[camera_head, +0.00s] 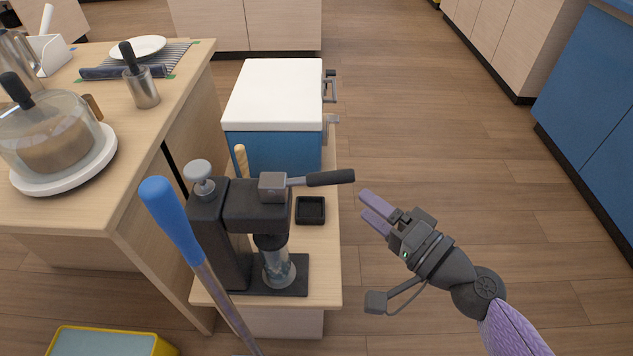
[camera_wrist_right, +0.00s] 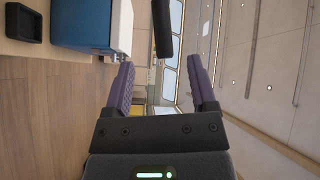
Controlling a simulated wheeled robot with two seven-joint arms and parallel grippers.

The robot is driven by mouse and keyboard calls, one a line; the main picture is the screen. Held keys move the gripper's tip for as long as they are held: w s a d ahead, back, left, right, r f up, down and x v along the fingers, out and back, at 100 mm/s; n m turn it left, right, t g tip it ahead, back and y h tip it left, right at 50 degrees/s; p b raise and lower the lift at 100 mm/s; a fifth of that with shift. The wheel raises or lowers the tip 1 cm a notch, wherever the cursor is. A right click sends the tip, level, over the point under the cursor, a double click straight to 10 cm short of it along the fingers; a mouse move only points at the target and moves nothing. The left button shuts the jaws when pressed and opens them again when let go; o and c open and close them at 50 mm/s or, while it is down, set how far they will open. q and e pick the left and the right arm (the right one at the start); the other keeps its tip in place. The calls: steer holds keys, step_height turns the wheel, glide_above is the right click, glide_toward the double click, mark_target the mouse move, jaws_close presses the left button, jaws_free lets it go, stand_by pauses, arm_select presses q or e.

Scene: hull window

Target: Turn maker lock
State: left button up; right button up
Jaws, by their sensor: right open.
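The black maker (camera_head: 216,232) stands upright on a small wooden table, with a clear cup (camera_head: 277,266) under its head. A lever with a black handle (camera_head: 330,178) sticks out to the right from its grey top block (camera_head: 272,186). A grey round knob (camera_head: 198,171) sits on its left top. My right gripper (camera_head: 366,207) is open and empty, just right of the handle's end and apart from it. In the right wrist view the handle (camera_wrist_right: 163,28) hangs ahead, between the lines of the two purple fingers. My left gripper is out of view.
A blue box with a white lid (camera_head: 275,93) stands behind the maker. A small black tray (camera_head: 310,210) lies right of it. A blue-handled rod (camera_head: 175,220) rises in front. A counter with a cake dome (camera_head: 55,135) is at left. The floor at right is free.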

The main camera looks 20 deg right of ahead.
mark_target(341, 183)
steer(key=x, duration=0.2)
steer(key=p+x, duration=0.1)
steer(key=x, duration=0.4)
steer(key=shift+r, duration=0.3)
steer(key=shift+w+a+p, duration=0.3)
steer(key=shift+w, duration=0.25)
steer(key=shift+f, duration=0.1)
steer(key=shift+c, duration=0.2)
steer(key=c, duration=0.9)
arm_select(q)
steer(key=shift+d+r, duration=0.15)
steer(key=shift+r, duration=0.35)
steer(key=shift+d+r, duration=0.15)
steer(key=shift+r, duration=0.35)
arm_select(e)
jaws_close()
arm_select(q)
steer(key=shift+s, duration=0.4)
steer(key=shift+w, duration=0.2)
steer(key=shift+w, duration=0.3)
